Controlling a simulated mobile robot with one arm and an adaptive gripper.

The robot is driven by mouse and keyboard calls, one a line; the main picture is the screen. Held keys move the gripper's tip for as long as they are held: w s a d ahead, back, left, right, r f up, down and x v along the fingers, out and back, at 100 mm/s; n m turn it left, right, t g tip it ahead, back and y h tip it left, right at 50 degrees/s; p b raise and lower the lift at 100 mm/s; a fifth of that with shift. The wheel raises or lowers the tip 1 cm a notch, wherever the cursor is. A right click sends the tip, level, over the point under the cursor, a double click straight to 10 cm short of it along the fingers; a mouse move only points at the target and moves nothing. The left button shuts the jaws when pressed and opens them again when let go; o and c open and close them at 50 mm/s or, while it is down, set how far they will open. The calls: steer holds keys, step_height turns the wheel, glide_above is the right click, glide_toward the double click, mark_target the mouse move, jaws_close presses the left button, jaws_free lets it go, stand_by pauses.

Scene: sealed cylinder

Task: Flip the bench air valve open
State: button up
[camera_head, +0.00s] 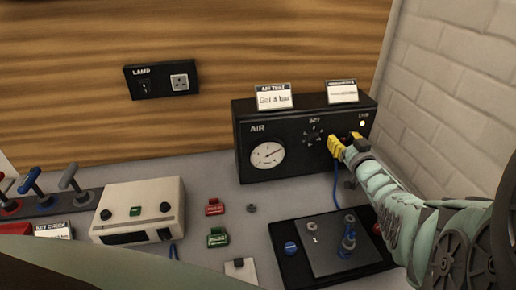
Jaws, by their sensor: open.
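The black AIR box (290,175) stands at the back right of the bench, with a round white gauge (267,155) and a SET knob (312,136) on its front. My gripper (346,142) reaches in from the right with yellow fingertips apart, at the right part of the box front, below a small lit lamp (362,123). The air valve cannot be made out clearly; that part of the panel is partly hidden by my fingers. I cannot tell whether they touch anything. A blue hose (336,187) hangs below the fingertips.
A black tray (288,270) with a grey plate and blue fitting lies under my arm. A cream box (138,205), red (214,207) and green (218,238) blocks and levers (72,178) are to the left. A brick wall (455,90) bounds the right.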

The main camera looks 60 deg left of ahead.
steer(key=shift+s+d+f, duration=0.1)
steer(key=shift+d, duration=0.3)
steer(key=shift+v, duration=1.05)
steer(key=v, duration=0.9)
steer(key=shift+s, duration=0.1)
